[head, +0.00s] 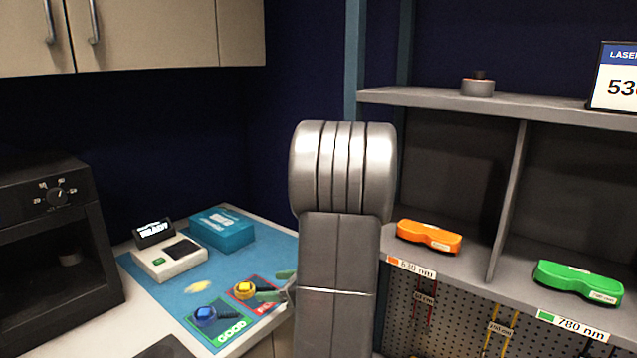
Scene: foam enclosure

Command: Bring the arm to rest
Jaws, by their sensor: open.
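My arm stands upright in the middle of the head view and hides part of the counter and the shelf behind it. My gripper (273,286) shows at the left side of the arm, over the right edge of the blue mat (160,272). Its two greenish fingers are apart and nothing shows between them. A yellow-topped item (243,289) is just left of the fingers, on a red patch. Whether the fingers touch it cannot be told. A blue-topped item (205,315) sits on a green patch marked GOOD.
A white device (170,262) and a blue box (222,231) stand on the mat. A black oven (52,240) is at left, cabinets (140,30) above. The right shelf holds an orange case (429,236) and a green case (578,281); a pegboard (455,318) is below.

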